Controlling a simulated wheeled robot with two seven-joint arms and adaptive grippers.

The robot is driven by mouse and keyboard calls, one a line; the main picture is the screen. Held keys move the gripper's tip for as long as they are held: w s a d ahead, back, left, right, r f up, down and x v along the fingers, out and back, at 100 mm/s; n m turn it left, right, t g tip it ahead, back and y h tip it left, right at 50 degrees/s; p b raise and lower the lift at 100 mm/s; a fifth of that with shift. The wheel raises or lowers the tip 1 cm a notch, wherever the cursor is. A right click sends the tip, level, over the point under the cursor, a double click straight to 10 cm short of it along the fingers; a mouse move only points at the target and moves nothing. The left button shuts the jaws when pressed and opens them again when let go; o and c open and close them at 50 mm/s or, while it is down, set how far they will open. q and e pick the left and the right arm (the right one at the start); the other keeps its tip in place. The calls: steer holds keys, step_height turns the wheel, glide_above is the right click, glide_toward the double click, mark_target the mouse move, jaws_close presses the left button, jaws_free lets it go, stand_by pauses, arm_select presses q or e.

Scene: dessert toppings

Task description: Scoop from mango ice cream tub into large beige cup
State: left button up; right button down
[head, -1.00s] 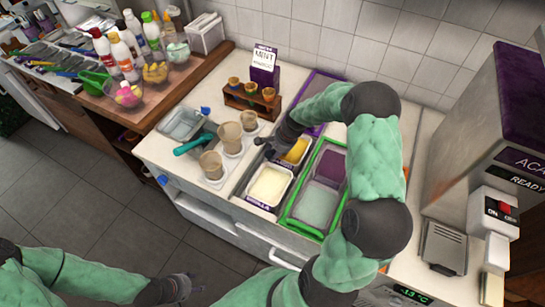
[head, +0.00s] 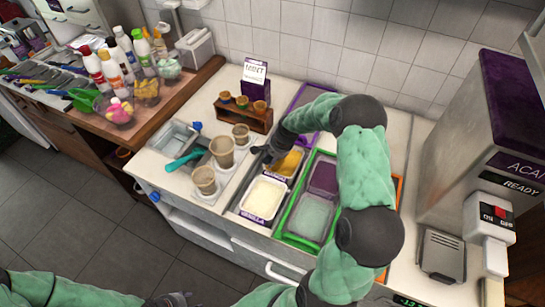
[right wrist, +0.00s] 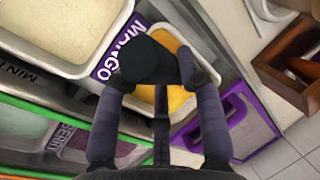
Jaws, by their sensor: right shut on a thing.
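The mango ice cream tub (head: 298,153), a white-rimmed tub with yellow ice cream, sits in the counter well behind the vanilla tub. Its purple MANGO label (right wrist: 118,52) shows in the right wrist view. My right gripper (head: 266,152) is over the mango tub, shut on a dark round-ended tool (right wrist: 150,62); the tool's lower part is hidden. Three beige cups stand left of the tubs. The middle one (head: 222,152) looks largest; the others are a front cup (head: 204,181) and a small back cup (head: 241,134). My left gripper (head: 172,299) is at the bottom edge, its fingers unclear.
The vanilla tub (head: 264,198) is in front of the mango tub. A green-framed well (head: 283,221) lies to its right. A teal-handled tool (head: 184,161) rests by a metal basin (head: 172,138). A wooden holder (head: 243,115) with small cups stands behind.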

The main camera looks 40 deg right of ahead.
mark_target(268, 157)
steer(key=shift+s+a+b, duration=0.1)
steer(key=shift+a+b, duration=0.1)
steer(key=shift+b, duration=0.25)
steer(key=shift+s+a+f+h+b, duration=0.1)
steer(key=shift+a+f+h+b, duration=0.15)
steer(key=shift+h+b, duration=0.2)
steer(key=shift+s+a+r+p, duration=0.15)
steer(key=shift+r+p, duration=0.35)
steer(key=shift+r, duration=0.5)
steer(key=shift+s+a+r+p, duration=0.1)
steer(key=shift+a+r+p, duration=0.25)
steer(key=shift+r, duration=0.65)
steer(key=shift+s+a+r+p, duration=0.1)
steer(key=shift+r+p, duration=0.5)
steer(key=shift+r, duration=0.4)
steer(key=shift+s+a+r+p, duration=0.1)
steer(key=shift+a+r+p, duration=0.15)
steer(key=shift+r, duration=0.4)
steer(key=shift+s+a+r+p, duration=0.1)
steer(key=shift+a+r+p, duration=0.15)
steer(key=shift+r, duration=0.45)
steer(key=shift+s+a+r+p, duration=0.15)
steer(key=shift+r+p, duration=0.15)
steer(key=shift+r, duration=0.35)
